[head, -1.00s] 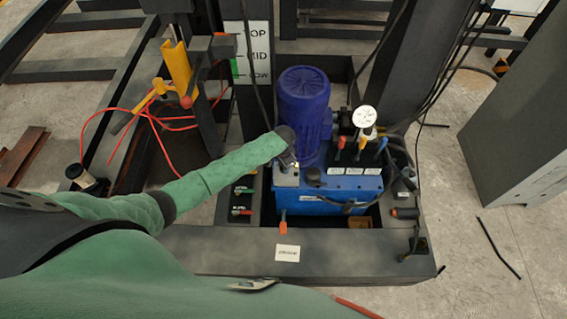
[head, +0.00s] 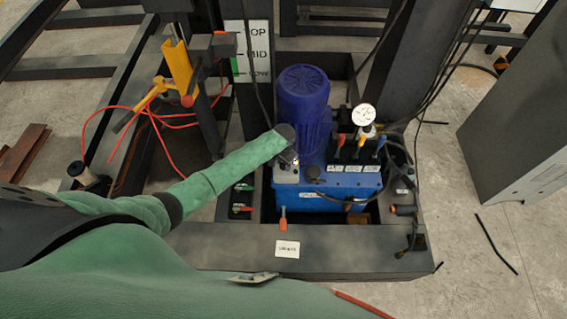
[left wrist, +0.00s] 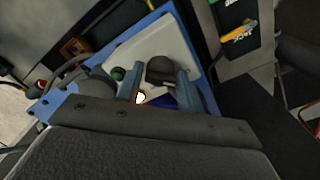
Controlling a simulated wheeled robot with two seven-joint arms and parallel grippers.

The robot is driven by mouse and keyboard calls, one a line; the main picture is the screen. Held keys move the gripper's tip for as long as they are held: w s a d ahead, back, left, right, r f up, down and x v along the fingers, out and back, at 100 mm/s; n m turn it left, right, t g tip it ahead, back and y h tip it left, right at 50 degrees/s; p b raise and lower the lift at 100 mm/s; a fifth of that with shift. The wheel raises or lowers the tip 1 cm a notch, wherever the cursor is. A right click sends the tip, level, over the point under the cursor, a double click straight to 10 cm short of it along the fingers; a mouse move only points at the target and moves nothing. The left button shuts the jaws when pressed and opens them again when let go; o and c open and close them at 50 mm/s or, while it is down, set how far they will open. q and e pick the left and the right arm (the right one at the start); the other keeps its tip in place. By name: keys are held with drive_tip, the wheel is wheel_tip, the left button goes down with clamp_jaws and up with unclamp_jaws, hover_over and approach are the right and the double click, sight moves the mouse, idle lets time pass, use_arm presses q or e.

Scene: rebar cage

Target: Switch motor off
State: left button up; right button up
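The blue motor (head: 304,110) stands upright on the blue pump unit (head: 297,200). A pale switch box (head: 286,176) sits at the motor's lower left. In the left wrist view its light face (left wrist: 158,40) carries a green button (left wrist: 118,73) and a dark round knob (left wrist: 160,68). My left gripper (head: 289,158) is at this box, its fingers mostly hidden in the head view. In the left wrist view the gripper (left wrist: 161,84) has its fingers apart, with the knob between and just beyond their tips. I cannot tell whether they touch it. My right gripper is not in view.
Red, yellow and blue levers (head: 360,142) and a white gauge (head: 363,115) stand right of the motor. The dark frame (head: 340,260) surrounds the pump. Red hoses (head: 150,125) hang at left. A grey cabinet (head: 520,130) stands right, with open floor before it.

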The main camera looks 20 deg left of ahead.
use_arm(q)
drive_tip(key=shift+o, duration=1.3)
drive_tip(key=shift+r, duration=0.1)
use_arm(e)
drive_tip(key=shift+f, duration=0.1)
use_arm(q)
drive_tip(key=shift+r, duration=0.3)
wheel_tip(320, 180, up, 6)
drive_tip(key=shift+f+b, duration=0.15)
drive_tip(key=shift+b, duration=1.1)
drive_tip(key=shift+r, duration=0.65)
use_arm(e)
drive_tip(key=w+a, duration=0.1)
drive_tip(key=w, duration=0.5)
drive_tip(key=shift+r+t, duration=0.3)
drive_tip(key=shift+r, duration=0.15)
